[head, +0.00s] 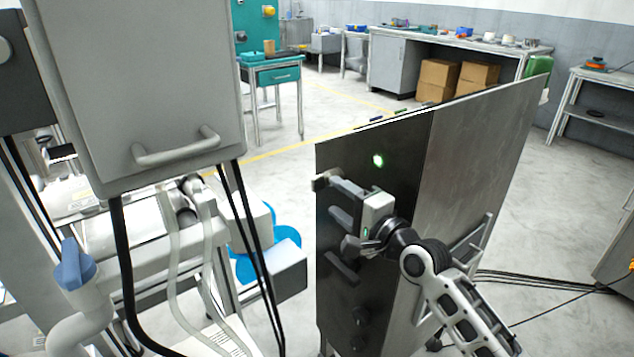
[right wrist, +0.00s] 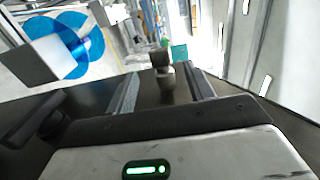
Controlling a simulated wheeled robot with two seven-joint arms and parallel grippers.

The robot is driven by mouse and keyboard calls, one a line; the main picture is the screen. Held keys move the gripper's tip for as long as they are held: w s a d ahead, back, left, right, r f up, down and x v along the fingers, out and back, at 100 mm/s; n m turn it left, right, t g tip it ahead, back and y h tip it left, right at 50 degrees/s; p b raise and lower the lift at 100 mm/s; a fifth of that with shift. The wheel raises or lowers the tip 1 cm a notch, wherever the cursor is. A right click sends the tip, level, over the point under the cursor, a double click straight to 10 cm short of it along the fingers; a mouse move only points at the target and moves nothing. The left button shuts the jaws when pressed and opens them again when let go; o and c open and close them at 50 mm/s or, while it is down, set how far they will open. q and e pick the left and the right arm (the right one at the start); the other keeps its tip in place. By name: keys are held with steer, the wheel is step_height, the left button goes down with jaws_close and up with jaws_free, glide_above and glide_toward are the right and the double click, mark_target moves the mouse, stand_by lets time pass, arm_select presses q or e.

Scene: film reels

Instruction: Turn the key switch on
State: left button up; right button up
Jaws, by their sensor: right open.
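A dark upright panel (head: 405,135) stands right of centre in the head view, with a lit green lamp (head: 378,160) near its top. My right gripper (head: 334,198) is at the panel's left part, open. In the right wrist view, a small metal knob-like piece on a round stem, seemingly the key switch (right wrist: 165,76), stands between the two fingers with a gap on each side. The fingers look apart from it. Its turned position cannot be told. In the head view the gripper largely hides that spot. My left gripper is not in view.
Dark round knobs (head: 360,315) sit low on the panel. A grey cabinet with a handle (head: 178,147) hangs at the left, with hoses and a blue-handled valve (head: 75,265) below. A blue reel (head: 283,240) is behind the panel's left side.

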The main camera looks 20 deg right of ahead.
mark_target(319, 184)
steer(key=x, duration=0.7)
steer(key=shift+w+a+b, duration=0.15)
steer(key=shift+w+b, duration=0.1)
steer(key=shift+b, duration=0.05)
steer(key=c, duration=1)
